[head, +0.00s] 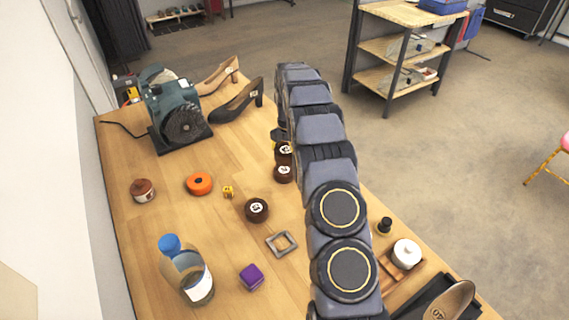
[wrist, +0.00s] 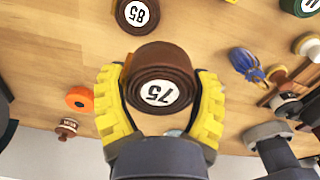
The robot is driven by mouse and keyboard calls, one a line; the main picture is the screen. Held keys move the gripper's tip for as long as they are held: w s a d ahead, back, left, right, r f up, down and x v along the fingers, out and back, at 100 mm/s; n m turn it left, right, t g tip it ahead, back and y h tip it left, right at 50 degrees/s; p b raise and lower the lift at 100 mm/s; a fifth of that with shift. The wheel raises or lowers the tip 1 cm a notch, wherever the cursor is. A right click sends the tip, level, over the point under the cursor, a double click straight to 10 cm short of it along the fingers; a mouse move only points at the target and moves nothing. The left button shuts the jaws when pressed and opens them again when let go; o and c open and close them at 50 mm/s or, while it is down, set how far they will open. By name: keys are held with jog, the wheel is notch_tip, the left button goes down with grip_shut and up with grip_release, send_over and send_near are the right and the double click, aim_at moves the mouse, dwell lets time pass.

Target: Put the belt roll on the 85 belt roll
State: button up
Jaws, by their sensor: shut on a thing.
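In the wrist view, my gripper (wrist: 160,108) has its yellow fingers shut on a brown belt roll (wrist: 160,80) labelled 75. The 85 belt roll (wrist: 138,14) is dark brown and lies on the table at the top of that view, apart from the held roll.
A green machine (head: 172,112) and shoes (head: 237,102) are farther back.

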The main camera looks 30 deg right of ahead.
aim_at(284, 169)
jog(key=w+f, duration=0.1)
jog(key=w+d+f, duration=0.1)
jog(key=f, duration=0.1)
jog(key=shift+w+d+f, duration=0.1)
jog(key=shift+w+f, duration=0.1)
jog(key=shift+f, duration=0.05)
jog(key=shift+w+d+f, duration=0.25)
jog(key=shift+w+f, duration=0.45)
jog(key=shift+f, duration=0.25)
jog(key=shift+d+f, duration=0.1)
jog(key=shift+f, duration=1.35)
jog(key=shift+f, duration=0.2)
jog(key=o, duration=1.2)
jog(key=shift+r, duration=0.1)
